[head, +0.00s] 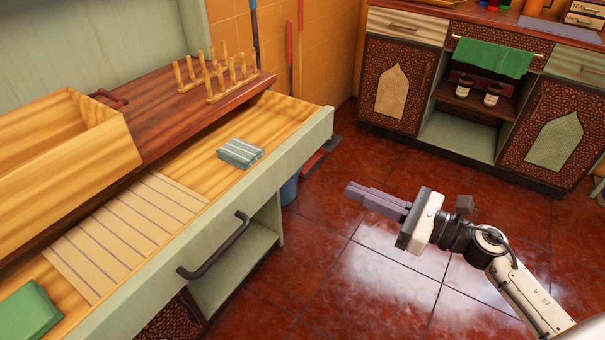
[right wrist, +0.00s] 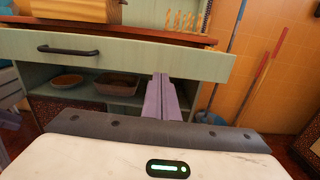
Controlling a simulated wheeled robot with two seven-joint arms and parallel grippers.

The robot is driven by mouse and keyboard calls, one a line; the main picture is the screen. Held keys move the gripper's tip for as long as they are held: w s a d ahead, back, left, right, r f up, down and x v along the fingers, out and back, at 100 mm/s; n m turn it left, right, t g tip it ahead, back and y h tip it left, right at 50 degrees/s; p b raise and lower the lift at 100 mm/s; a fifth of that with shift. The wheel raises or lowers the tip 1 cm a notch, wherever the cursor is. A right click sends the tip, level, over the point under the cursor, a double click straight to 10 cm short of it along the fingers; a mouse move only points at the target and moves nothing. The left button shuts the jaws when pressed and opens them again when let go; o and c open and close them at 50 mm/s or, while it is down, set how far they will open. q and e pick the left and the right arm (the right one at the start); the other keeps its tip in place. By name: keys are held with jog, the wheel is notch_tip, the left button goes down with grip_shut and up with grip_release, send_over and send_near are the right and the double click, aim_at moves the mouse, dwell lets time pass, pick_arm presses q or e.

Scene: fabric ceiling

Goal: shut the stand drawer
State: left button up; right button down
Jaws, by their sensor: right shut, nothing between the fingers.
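The stand drawer (head: 300,150) is pulled out, and its inside shows in the head view. It has a pale green front with a dark curved handle (head: 215,247). Inside lie a folded striped cloth (head: 239,153), a striped mat (head: 125,235) and a green cloth (head: 28,312). In the right wrist view the drawer front (right wrist: 130,52) spans the top, with its handle (right wrist: 68,50) at the left. My right gripper (head: 350,190) is shut and empty, to the right of the drawer front and apart from it. My left gripper is not in view.
The stand top (head: 170,110) holds a wooden box (head: 60,140) and a peg rack (head: 215,78). Below the drawer is an open shelf, with bowls (right wrist: 68,80) in the right wrist view. A cabinet (head: 400,85) stands at the back right. Red tiled floor (head: 330,270) lies clear between.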

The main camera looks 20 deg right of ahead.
aim_at(288, 163)
jog(key=p+x, duration=0.1)
jog(key=x, duration=1.3)
